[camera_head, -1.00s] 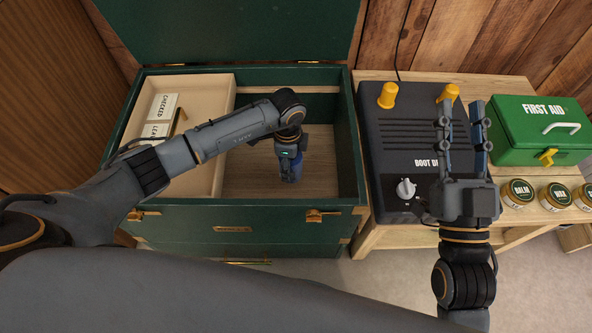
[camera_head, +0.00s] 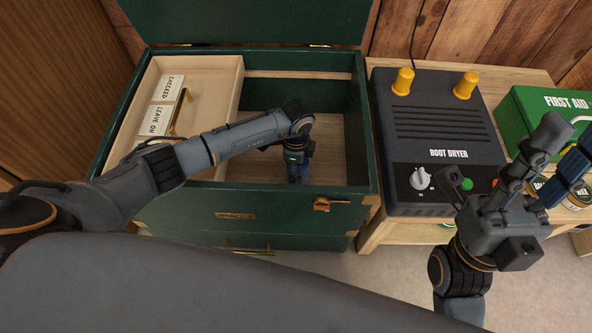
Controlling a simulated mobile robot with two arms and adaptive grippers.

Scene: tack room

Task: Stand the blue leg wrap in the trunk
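The green trunk (camera_head: 285,215) stands open, its lid raised at the back. My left gripper (camera_head: 297,172) points down inside the trunk's open well, right of the cream tray. A small blue shape shows at its fingers, low in the well. It may be the blue leg wrap, but I cannot separate it from the fingers, whose opening is hidden by the wrist. No other leg wrap is in view. My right gripper (camera_head: 570,138) is open and empty, raised in front of the first aid box.
The cream tray (camera_head: 195,85) fills the trunk's left side, with "CHECKED" and "LEAVE ON" labels and a brass handle. A boot dryer (camera_head: 440,125) stands on the wooden table at right. The green first aid box (camera_head: 530,115) and tins (camera_head: 575,200) are partly hidden.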

